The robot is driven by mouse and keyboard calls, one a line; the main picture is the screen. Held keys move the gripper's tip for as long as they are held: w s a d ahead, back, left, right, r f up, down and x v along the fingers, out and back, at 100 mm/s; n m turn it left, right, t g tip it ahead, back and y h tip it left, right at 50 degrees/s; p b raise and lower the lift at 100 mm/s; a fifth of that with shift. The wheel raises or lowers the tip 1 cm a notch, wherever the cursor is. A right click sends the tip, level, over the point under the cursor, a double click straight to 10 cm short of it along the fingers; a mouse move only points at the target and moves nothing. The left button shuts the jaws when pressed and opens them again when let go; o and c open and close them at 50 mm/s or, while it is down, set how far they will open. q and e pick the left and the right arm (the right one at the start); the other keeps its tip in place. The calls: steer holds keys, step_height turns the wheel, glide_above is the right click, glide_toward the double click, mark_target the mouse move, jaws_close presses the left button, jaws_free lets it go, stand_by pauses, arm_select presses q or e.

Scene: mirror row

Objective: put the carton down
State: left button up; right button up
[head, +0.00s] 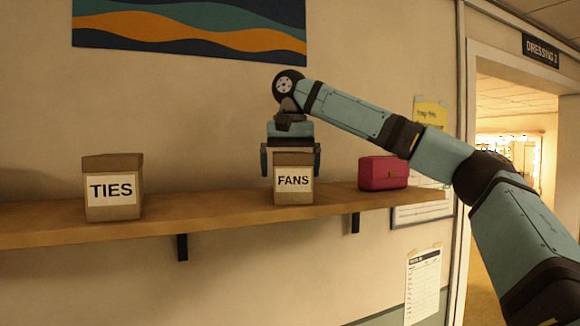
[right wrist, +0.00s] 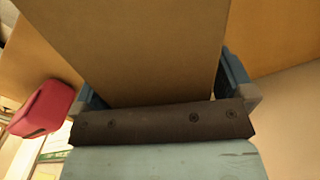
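The carton labelled FANS (head: 293,196) stands upright on the wooden shelf (head: 225,213), near the shelf's front edge. My right gripper (head: 291,161) comes down over its top, with one finger on each side. A narrow gap shows between the left finger and the carton in the head view, so the gripper looks open around it. In the right wrist view the carton's brown face (right wrist: 150,50) fills the space between the fingers (right wrist: 168,95). Contact at the other finger is hard to tell. My left gripper is in neither view.
A carton labelled TIES (head: 111,190) stands at the left on the same shelf. A red box-like purse (head: 383,173) sits close to the right of the FANS carton; it also shows in the right wrist view (right wrist: 40,110). Shelf between the two cartons is clear.

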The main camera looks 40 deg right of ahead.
step_height(320, 180, up, 14)
stand_by(0.6)
steer(key=shift+f, duration=0.2)
